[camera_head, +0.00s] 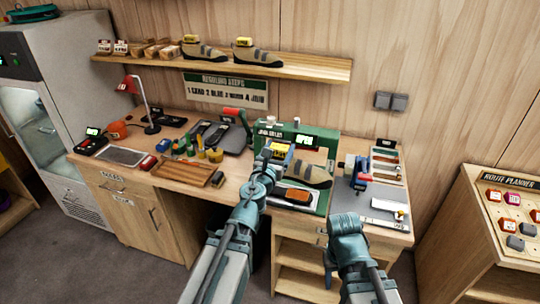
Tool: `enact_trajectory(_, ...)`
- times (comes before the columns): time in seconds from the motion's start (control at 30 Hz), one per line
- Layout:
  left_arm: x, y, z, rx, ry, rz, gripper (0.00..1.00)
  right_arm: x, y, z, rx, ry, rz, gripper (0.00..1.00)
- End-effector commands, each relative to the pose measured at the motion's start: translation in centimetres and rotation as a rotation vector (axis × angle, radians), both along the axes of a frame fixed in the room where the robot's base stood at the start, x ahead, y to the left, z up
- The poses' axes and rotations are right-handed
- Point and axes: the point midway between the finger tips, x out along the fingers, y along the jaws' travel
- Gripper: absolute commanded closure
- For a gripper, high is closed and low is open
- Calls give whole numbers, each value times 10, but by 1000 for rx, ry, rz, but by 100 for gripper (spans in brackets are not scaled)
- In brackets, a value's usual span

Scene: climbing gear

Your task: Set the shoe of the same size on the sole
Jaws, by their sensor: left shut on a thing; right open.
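A grey-beige climbing shoe (310,175) with dark straps and a yellow tag at its heel is over the green press area of the bench. My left gripper (275,161) is shut on the shoe at its heel end, partly covering it. An orange sole-like piece (298,195) lies in front of and below the shoe; I cannot tell whether they touch. Two similar shoes with yellow tags stand on the wall shelf, a left one (204,53) and a right one (258,57). My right gripper (329,272) is open and empty, low in front of the bench.
The green machine (315,140) stands behind the held shoe. A blue vise (358,172) and a grey mat (368,205) are to its right. Wooden trays (188,172), small jars and a red lamp (132,85) are to the left. A route planner board (510,205) stands far right.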

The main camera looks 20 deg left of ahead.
Motion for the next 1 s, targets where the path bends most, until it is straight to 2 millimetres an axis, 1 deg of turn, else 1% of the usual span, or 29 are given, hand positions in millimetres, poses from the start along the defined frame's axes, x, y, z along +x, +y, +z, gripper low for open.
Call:
enact_trajectory(0.03,15,6,-18,-1,0,4,100,0,0,-18,0,0,0,50)
enact_trajectory(0.2,58,27,-58,-1,0,8,100,0,0,-58,0,0,0,50)
enact_trajectory(0.3,79,38,-76,-1,0,9,100,0,0,-77,0,0,-1,50)
enact_trajectory(0.4,95,48,-89,-1,-1,11,100,0,0,-89,0,0,-1,50)
enact_trajectory(0.5,104,54,-96,-1,-1,10,100,0,0,-97,0,0,-1,50)
enact_trajectory(0.6,108,58,-98,-1,-1,10,100,0,0,-99,0,0,-1,50)
enact_trajectory(0.8,108,58,-98,-1,-1,10,100,0,0,-98,0,0,-1,50)
enact_trajectory(1.0,107,58,-104,-1,-1,10,100,0,0,-104,0,0,-1,50)
